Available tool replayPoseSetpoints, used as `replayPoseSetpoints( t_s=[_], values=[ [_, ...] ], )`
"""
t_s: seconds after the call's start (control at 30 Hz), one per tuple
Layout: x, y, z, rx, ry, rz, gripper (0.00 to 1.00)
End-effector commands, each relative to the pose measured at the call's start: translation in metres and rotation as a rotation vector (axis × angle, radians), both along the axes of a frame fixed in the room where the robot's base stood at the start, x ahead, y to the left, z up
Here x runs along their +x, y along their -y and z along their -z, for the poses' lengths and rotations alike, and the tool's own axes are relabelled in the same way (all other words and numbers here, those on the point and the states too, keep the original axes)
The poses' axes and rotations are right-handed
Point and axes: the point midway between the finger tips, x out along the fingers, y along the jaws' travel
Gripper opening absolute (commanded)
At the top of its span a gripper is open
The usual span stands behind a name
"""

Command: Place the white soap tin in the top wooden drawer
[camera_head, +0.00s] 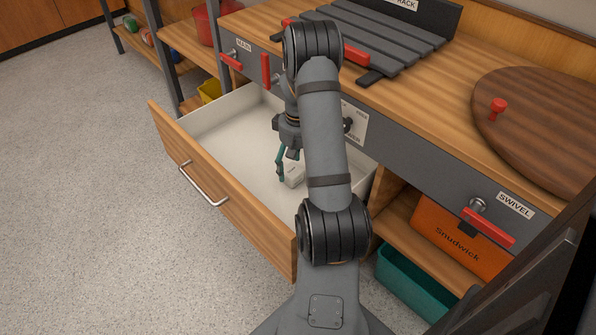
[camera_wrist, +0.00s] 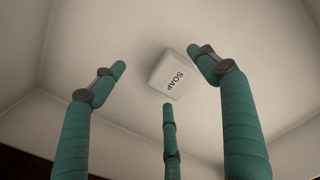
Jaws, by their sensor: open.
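The white soap tin (camera_wrist: 171,76), lettered SOAP, lies on the pale floor of the open wooden drawer (camera_head: 228,188). In the head view the tin (camera_head: 294,174) shows partly, beside my arm. My gripper (camera_head: 284,160) is inside the drawer, above the floor and close to the tin. In the wrist view its teal fingers (camera_wrist: 158,86) are spread open, with the tin just beyond the fingertips, nearest the right one. I see no finger closed on it. The drawer is pulled well out, with a metal handle on its front.
The wooden counter above holds a dark slatted rack (camera_head: 385,35) and a round wooden swivel board (camera_head: 540,130) with a red knob. Red levers line the grey counter edge. An orange box (camera_head: 452,238) and a teal bin (camera_head: 412,283) sit below right. The floor at left is clear.

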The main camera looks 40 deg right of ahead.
Motion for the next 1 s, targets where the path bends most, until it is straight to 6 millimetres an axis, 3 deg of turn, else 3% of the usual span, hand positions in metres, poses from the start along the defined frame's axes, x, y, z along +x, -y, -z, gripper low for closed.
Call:
replayPoseSetpoints(
  t_s=[0.03, 0.2, 0.4, 0.57, 1.0],
  values=[
    [0.001, 0.001, -0.017, -0.003, 0.003, 0.000, 0.74],
    [0.001, 0.001, -0.054, -0.003, 0.004, 0.000, 0.74],
    [0.000, 0.001, -0.083, -0.001, 0.001, 0.000, 0.74],
    [0.000, 0.001, -0.091, -0.001, 0.001, -0.001, 0.74],
    [0.000, 0.001, -0.091, 0.000, 0.000, -0.001, 0.74]
  ],
)
